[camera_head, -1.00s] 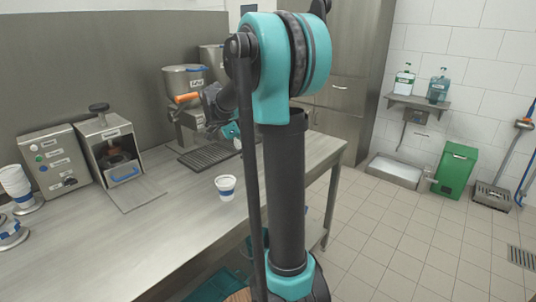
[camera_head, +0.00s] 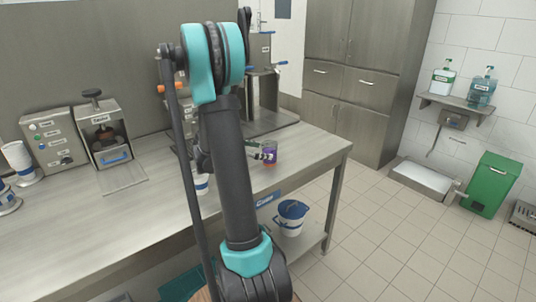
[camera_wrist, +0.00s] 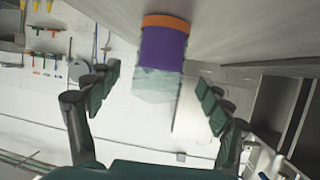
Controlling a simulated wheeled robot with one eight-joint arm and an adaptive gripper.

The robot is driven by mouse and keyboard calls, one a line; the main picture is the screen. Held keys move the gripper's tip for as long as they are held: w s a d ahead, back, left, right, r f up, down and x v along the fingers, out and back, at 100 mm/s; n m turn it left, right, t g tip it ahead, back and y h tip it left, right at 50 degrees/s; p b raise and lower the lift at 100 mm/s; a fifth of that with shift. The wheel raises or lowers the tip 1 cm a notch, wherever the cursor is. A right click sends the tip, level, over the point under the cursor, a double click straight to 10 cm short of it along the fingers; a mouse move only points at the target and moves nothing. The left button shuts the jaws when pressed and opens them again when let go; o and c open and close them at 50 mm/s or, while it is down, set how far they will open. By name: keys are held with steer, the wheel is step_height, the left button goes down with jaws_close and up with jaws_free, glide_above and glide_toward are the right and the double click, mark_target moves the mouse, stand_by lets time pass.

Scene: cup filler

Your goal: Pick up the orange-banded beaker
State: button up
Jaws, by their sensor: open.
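The orange-banded beaker (camera_head: 270,153) stands on the worktop near its right end. It is clear with a purple part and an orange band at the base. In the wrist view, which looks upside down, the beaker (camera_wrist: 163,52) is ahead and roughly centred between the fingers, its base towards the top of the picture. My gripper (camera_wrist: 158,78) is open, with one finger on each side of the beaker's line; I cannot tell whether either touches it. In the head view my gripper (camera_head: 256,150) is just left of the beaker and partly hidden by my arm.
A white cup with a blue band (camera_head: 201,186) stands on the worktop (camera_head: 130,215), partly behind my arm. Machines line the back wall. A bucket (camera_head: 291,217) sits on the lower shelf. The worktop's right edge is close beyond the beaker.

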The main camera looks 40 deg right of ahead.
mark_target(276, 151)
steer(key=shift+x, duration=3.85)
steer(key=shift+r, duration=0.1)
steer(key=c, duration=1.6)
